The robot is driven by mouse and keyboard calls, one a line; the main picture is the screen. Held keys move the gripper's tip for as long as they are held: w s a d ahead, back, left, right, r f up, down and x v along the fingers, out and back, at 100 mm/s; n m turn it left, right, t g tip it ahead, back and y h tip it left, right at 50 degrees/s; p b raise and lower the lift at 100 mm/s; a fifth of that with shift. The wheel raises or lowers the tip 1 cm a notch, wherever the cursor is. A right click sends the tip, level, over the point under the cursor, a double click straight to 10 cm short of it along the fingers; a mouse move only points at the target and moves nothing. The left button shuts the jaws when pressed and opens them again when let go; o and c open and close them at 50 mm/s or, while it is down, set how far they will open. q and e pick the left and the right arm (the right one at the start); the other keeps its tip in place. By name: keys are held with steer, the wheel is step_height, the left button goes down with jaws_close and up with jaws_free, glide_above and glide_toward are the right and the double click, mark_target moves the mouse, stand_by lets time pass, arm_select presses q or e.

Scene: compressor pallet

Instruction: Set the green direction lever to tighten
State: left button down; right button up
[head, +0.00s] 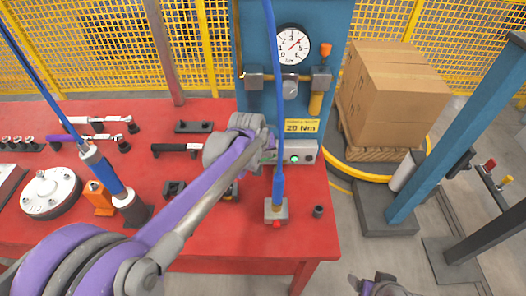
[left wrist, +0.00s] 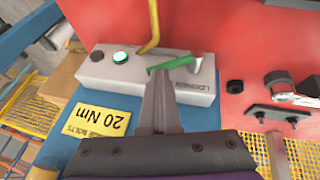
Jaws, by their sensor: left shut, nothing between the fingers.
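The grey control box (head: 301,152) sits on the red bench at the foot of the blue panel. Lettering that seems to read "LOOSEN" is at the box's right end. My left gripper (left wrist: 158,98) is shut and empty, its fingertips right by the lever; I cannot tell whether they touch. In the head view my left gripper (head: 268,148) covers the box's left part. My right gripper (head: 378,284) shows only partly at the bottom edge.
A blue hanging tool (head: 279,185) stands in a holder just in front of the box. A yellow "20 Nm" sign (head: 302,126) and a gauge (head: 293,45) are on the blue panel. Wrenches, sockets and a flange (head: 52,192) lie on the red bench (head: 310,235).

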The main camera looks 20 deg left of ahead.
arm_select(q)
steer(key=shift+w+d+f+b, duration=0.25)
steer(key=shift+d+f+b, duration=0.05)
steer(key=shift+d+f, duration=0.65)
steer(key=shift+d, duration=0.1)
steer(key=shift+r, duration=0.1)
steer(key=shift+r, duration=0.25)
steer(key=s+d+r+p, duration=0.3)
steer(key=d+r, duration=0.2)
steer(key=r, duration=0.5)
steer(key=shift+s+d+r, duration=0.2)
steer(key=shift+d+r, duration=0.1)
steer(key=shift+d, duration=0.1)
